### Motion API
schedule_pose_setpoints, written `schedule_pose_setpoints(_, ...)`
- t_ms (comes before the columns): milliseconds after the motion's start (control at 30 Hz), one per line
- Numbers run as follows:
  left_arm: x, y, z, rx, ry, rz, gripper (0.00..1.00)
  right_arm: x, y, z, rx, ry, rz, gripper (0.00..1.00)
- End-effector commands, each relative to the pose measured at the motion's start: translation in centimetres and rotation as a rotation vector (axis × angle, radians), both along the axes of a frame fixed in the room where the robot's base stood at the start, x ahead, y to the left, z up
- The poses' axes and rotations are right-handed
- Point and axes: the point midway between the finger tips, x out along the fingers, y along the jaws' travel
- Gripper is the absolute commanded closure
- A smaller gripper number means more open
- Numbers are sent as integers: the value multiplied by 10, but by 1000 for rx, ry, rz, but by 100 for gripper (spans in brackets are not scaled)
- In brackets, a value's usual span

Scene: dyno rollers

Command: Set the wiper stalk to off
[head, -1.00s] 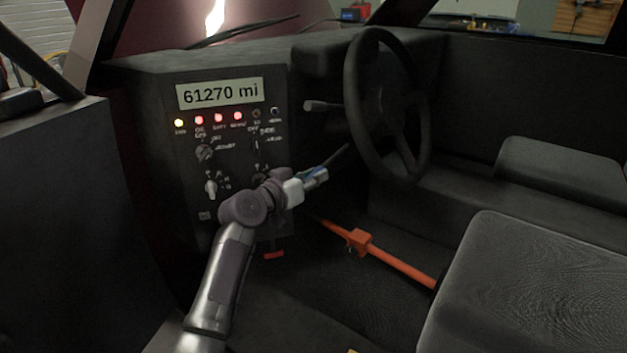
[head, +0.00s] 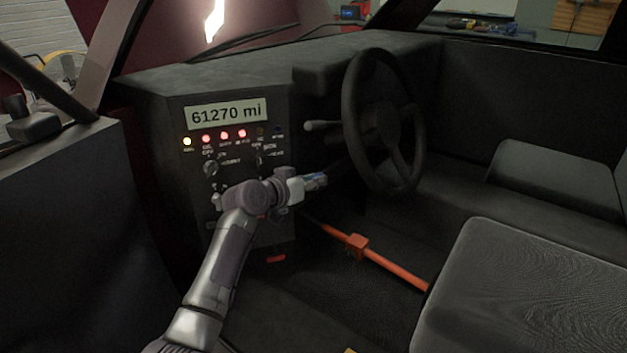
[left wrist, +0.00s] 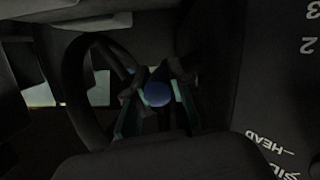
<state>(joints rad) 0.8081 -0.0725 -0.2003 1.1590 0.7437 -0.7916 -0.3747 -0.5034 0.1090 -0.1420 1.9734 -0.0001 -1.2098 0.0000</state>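Two stalks show left of the steering wheel (head: 385,125) in the head view. The upper stalk (head: 321,125) is grey and stands clear of my gripper. A darker lower stalk (head: 338,164) runs from the wheel column toward my left gripper (head: 318,180). No label shows which is the wiper stalk, and its setting is unreadable. In the left wrist view, a round blue knob (left wrist: 158,93) sits between the fingers of my left gripper (left wrist: 156,98). The fingers stand apart on either side of it; contact is hard to judge. My right gripper is out of view.
The dash panel (head: 228,113) with a mileage display, lit lamps and knobs stands left of my gripper, partly hidden by my arm. An orange lever (head: 375,256) lies below it. A seat (head: 530,290) fills the lower right.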

Motion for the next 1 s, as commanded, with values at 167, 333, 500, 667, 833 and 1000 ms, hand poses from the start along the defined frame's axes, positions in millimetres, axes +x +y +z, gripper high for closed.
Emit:
schedule_pose_setpoints(167, 0, 0, 3, -1, -4, 0, 53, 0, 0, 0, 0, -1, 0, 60)
schedule_pose_setpoints(333, 0, 0, 2, 0, -4, 0, 53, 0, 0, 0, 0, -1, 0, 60)
schedule_pose_setpoints(500, -1, 2, 2, -1, -3, 1, 53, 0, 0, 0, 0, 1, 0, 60)
schedule_pose_setpoints(667, -14, 13, 6, 1, -5, 2, 53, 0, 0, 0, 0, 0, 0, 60)
schedule_pose_setpoints(833, -39, 35, 14, 2, -6, 2, 53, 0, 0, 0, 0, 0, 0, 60)
schedule_pose_setpoints(1000, -66, 56, 24, 1, -6, 2, 53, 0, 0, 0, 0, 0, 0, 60)
